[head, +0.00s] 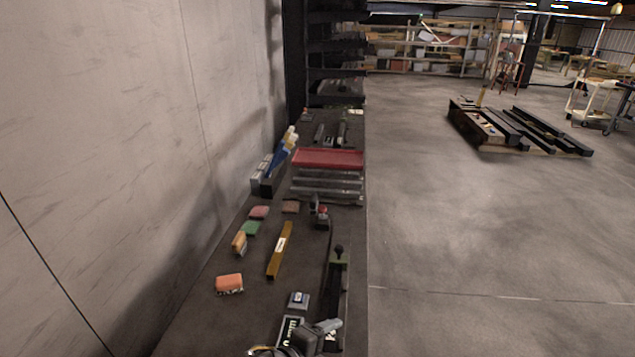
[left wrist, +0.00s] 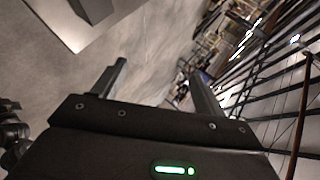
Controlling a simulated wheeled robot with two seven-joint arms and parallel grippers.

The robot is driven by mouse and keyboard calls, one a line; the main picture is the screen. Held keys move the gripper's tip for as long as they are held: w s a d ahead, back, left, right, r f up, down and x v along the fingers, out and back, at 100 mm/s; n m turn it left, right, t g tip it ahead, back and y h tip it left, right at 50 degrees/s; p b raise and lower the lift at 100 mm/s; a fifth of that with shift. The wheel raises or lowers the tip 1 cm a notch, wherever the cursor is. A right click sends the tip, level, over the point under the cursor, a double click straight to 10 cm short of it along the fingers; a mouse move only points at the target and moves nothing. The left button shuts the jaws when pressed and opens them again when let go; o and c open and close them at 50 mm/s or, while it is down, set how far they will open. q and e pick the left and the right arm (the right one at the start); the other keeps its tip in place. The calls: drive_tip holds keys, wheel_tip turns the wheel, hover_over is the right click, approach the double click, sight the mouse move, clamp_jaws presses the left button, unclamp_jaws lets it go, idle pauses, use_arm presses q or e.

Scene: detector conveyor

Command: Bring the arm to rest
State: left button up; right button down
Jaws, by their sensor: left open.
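My left gripper (left wrist: 158,70) shows in the left wrist view. Its two dark fingers stand well apart, with nothing between them. A green light glows on the gripper's dark body at the bottom of that view. The head view shows neither of my grippers. My right gripper is in neither view.
In the head view a long dark workbench (head: 190,335) runs along the left wall, carrying a red tray (head: 328,158), an orange block (head: 229,283) and several tools. Open floor (head: 480,240) lies to the right. Dark beams (head: 520,130) lie farther back.

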use_arm(q)
drive_tip(key=s+a+f+n+g+y, duration=0.2)
drive_tip(key=s+a+f+n+y, duration=0.25)
drive_tip(key=s+a+n, duration=0.75)
drive_tip(key=s+a+f+n+g+y, duration=0.35)
drive_tip(key=s+a+f+n, duration=0.25)
drive_tip(key=s+a+n, duration=0.65)
wheel_tip(320, 180, down, 36)
drive_tip(key=w+a+f+m+b, duration=0.1)
drive_tip(key=w+a+m+b, duration=0.15)
drive_tip(key=b, duration=0.95)
drive_tip(key=s+a+f+b, duration=0.2)
drive_tip(key=s+f+b, duration=0.2)
drive_tip(key=s+f, duration=0.4)
drive_tip(key=s+a+f+g+b, duration=0.1)
drive_tip(key=s+f+b, duration=0.4)
drive_tip(key=f, duration=1.1)
drive_tip(key=s+a, duration=0.1)
drive_tip(key=s, duration=0.2)
drive_tip(key=shift+s+f+y, duration=0.2)
drive_tip(key=shift+f+y, duration=0.1)
drive_tip(key=shift+f, duration=0.05)
